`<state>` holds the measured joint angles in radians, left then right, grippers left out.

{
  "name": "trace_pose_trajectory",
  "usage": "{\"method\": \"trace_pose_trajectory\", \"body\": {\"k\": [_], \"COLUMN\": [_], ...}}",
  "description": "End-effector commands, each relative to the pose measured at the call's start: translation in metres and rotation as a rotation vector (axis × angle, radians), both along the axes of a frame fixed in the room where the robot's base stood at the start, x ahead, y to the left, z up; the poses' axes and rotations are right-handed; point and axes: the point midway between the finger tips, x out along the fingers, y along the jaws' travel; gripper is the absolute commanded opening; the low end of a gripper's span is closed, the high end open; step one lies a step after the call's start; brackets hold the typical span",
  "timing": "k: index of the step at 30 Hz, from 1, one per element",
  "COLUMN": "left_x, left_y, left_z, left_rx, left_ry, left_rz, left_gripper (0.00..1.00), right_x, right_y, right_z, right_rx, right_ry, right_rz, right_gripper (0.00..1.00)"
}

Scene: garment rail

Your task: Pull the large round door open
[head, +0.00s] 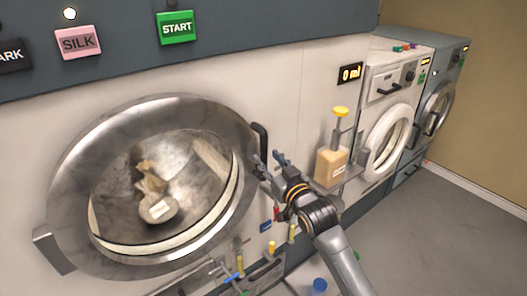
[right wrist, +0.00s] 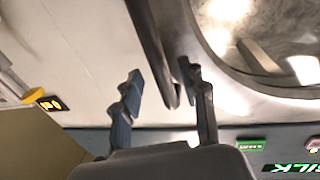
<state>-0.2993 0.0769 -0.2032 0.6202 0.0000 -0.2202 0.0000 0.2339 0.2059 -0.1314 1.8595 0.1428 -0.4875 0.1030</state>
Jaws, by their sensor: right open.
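The large round door (head: 72,155) has a broad metal ring and a glass window, and it looks closed against the pale machine front. A hinge block is at its lower left. Its dark bar handle (head: 262,135) is on the right side of the ring. My right gripper (head: 268,162) is open at the lower end of the handle. In the right wrist view, the handle (right wrist: 152,45) reaches down between the two fingertips of my right gripper (right wrist: 160,78), with gaps on both sides. The door ring (right wrist: 218,75) is to the right there. My left gripper is out of view.
A pump bottle (head: 331,165) stands on a small shelf to the right of my gripper. Small coloured items hang or stand below the door. A white washer (head: 385,85) and a grey one (head: 446,60) stand farther right. Grey floor (head: 440,230) is clear at lower right.

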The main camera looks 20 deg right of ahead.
Motion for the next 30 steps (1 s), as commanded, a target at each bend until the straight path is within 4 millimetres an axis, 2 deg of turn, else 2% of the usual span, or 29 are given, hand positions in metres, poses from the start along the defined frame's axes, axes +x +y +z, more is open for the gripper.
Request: {"method": "trace_pose_trajectory", "body": {"k": [3, 7, 19, 25, 30], "left_x": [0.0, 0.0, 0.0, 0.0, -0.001], "left_y": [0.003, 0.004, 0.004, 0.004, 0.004], "left_z": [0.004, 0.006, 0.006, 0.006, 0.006], "left_rx": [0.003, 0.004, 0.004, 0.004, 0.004], "left_ry": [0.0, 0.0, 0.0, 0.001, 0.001], "left_rz": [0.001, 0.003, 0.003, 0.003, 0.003], "left_gripper": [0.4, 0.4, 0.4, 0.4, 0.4], "right_x": [0.018, 0.029, 0.035, 0.035, 0.034], "right_y": [0.003, 0.005, 0.006, 0.006, 0.006], "right_z": [0.001, 0.0, 0.0, 0.0, 0.0], "right_rx": [0.0, -0.001, -0.001, -0.001, -0.001], "right_ry": [0.001, 0.001, 0.0, 0.0, 0.001], "right_rz": [0.0, 0.001, 0.0, 0.0, 0.0], "right_gripper": [0.43, 0.43, 0.43, 0.02, 0.0]}}
